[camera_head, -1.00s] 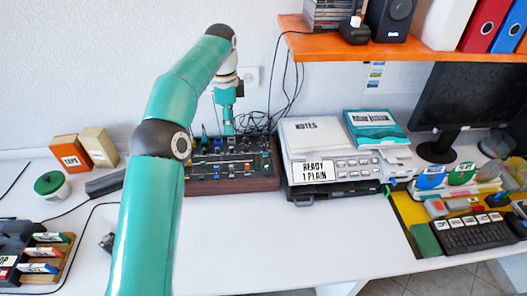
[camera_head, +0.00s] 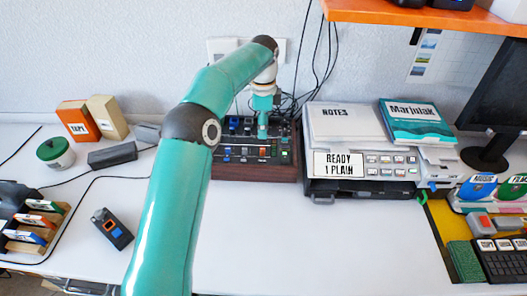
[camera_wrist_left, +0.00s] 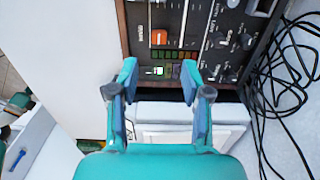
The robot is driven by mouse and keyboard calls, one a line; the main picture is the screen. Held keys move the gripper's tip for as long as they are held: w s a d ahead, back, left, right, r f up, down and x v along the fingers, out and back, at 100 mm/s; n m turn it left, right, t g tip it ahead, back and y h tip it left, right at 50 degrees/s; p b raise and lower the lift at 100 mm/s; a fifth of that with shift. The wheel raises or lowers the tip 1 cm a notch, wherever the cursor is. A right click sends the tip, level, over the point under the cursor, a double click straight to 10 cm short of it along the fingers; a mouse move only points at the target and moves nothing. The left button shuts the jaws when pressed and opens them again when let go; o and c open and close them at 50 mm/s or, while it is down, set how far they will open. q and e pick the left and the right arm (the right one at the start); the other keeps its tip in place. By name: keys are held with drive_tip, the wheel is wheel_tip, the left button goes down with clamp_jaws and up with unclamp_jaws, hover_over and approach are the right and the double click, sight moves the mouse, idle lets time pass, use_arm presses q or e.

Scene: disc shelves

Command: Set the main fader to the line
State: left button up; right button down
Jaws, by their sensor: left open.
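The mixer (camera_head: 283,174) is a dark panel in a wooden frame, standing at the back of the desk. In the left wrist view the main fader's orange cap (camera_wrist_left: 158,37) sits on a slot near the panel's left side, ahead of the fingertips. In that view I cannot make out the target line for certain. My left gripper (camera_wrist_left: 160,78) is open and empty, its two teal fingers apart over the panel edge. In the head view the left gripper (camera_head: 263,131) points down over the mixer and hides part of it. My right gripper is not in view.
A printer (camera_head: 390,163) with a notes pad stands close right of the mixer. Black cables (camera_wrist_left: 280,110) lie beside the mixer. The white desk (camera_head: 270,240) in front is clear.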

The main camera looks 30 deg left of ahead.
sight(263, 149)
use_arm(q)
wheel_tip(263, 149, down, 9)
drive_tip(key=shift+r+b, duration=0.1)
drive_tip(key=shift+b, duration=0.25)
clamp_jaws()
drive_tip(key=shift+a, duration=0.15)
